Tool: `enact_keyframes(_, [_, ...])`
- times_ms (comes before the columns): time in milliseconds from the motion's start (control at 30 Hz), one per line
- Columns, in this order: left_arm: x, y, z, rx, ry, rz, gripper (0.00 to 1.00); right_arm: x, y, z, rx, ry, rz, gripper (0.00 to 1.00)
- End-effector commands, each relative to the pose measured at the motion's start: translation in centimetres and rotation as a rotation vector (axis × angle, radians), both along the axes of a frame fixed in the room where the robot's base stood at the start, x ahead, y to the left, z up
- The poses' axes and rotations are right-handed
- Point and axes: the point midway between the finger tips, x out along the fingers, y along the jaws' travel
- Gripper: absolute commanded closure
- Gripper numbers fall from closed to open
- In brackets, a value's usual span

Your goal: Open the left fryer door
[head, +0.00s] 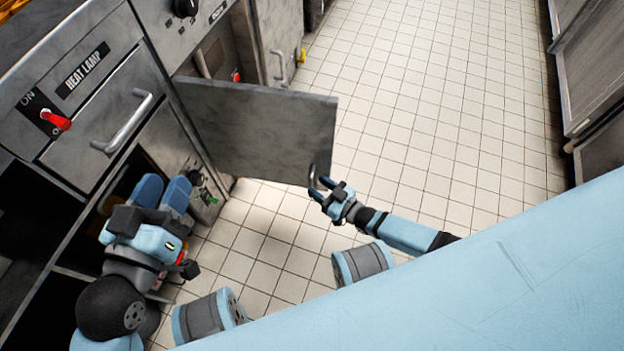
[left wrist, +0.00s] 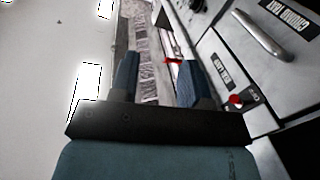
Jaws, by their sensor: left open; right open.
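A grey steel fryer door (head: 260,130) stands swung out from the cabinet front over the floor in the head view. Its small handle (head: 316,176) is near its far lower corner. My right gripper (head: 320,188) is open with its fingertips right at this handle; I cannot tell whether they touch it. My left gripper (head: 162,192) is open and empty, in front of the cabinet below the heat lamp drawer. The left wrist view shows its two blue fingers (left wrist: 160,85) with nothing between them.
A heat lamp panel (head: 90,75) with a red switch (head: 56,120) and a bar handle (head: 124,122) is at the left. Another door (head: 275,30) stands open behind the fryer door. Tiled floor (head: 430,100) is clear to the right, up to steel units (head: 590,80).

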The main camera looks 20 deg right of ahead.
Motion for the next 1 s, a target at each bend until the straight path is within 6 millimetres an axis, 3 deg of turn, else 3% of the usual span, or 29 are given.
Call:
enact_keyframes(200, [0.0, 0.2, 2.5, -0.031, -0.058, 0.022, 0.57, -4.6, -2.8, 0.3, -0.002, 0.003, 0.000, 0.58])
enact_keyframes(400, [-0.1, 0.3, 3.6, -0.049, -0.095, 0.034, 0.57, -7.5, -4.7, 0.2, -0.001, 0.002, -0.001, 0.58])
enact_keyframes(600, [-0.1, 0.3, 4.0, -0.057, -0.112, 0.040, 0.57, -8.8, -5.5, 0.1, 0.000, 0.000, -0.001, 0.58])
enact_keyframes(1000, [-0.1, 0.3, 4.0, -0.058, -0.114, 0.039, 0.57, -8.9, -5.6, 0.0, 0.000, 0.000, 0.000, 0.58])
